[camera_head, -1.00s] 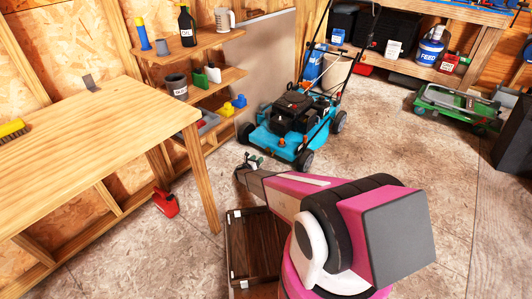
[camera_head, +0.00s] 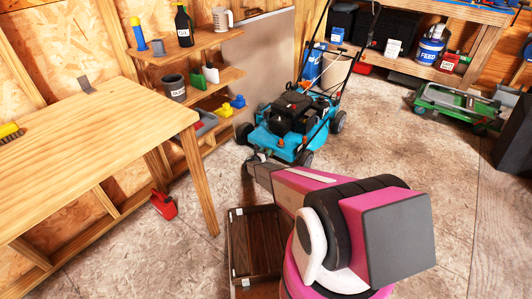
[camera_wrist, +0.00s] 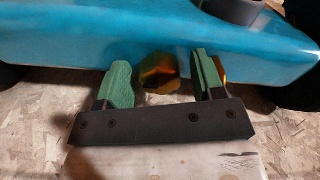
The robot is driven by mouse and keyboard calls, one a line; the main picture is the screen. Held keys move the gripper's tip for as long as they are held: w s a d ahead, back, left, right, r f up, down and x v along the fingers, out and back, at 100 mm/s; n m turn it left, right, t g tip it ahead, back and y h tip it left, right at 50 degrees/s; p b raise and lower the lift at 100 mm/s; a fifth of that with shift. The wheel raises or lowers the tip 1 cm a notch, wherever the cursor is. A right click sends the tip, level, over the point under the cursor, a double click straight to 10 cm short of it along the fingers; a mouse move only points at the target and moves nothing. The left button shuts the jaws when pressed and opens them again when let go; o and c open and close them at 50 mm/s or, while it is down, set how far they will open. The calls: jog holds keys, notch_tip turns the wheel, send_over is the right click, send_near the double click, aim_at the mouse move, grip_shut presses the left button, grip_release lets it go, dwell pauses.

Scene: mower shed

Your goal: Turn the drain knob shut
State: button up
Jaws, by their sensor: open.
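The blue mower (camera_head: 290,122) stands on the floor in the middle of the head view, and its blue deck (camera_wrist: 150,42) fills the top of the wrist view. A small orange-gold drain knob (camera_wrist: 158,72) shows under the deck edge in the wrist view. My gripper (camera_wrist: 165,82) is open, with its green pads on either side of the knob. The knob appears between the fingers, nearer the left pad, and I cannot tell whether it touches either one. In the head view my gripper end (camera_head: 254,160) is beside the mower's near left side, its fingers mostly hidden.
A wooden crate (camera_head: 236,290) sits on the floor left of my arm. A workbench (camera_head: 95,140) and shelves (camera_head: 205,43) line the left wall. A red can (camera_head: 163,204) lies below the bench. A green trolley (camera_head: 455,107) stands at right.

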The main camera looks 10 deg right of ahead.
jog(key=c, duration=0.9)
jog(key=m, duration=0.4)
jog(key=shift+m, duration=0.3)
jog(key=m, duration=0.4)
jog(key=shift+s+m, duration=0.1)
jog(key=shift+m, duration=0.2)
jog(key=m, duration=0.4)
jog(key=shift+m, duration=2.4)
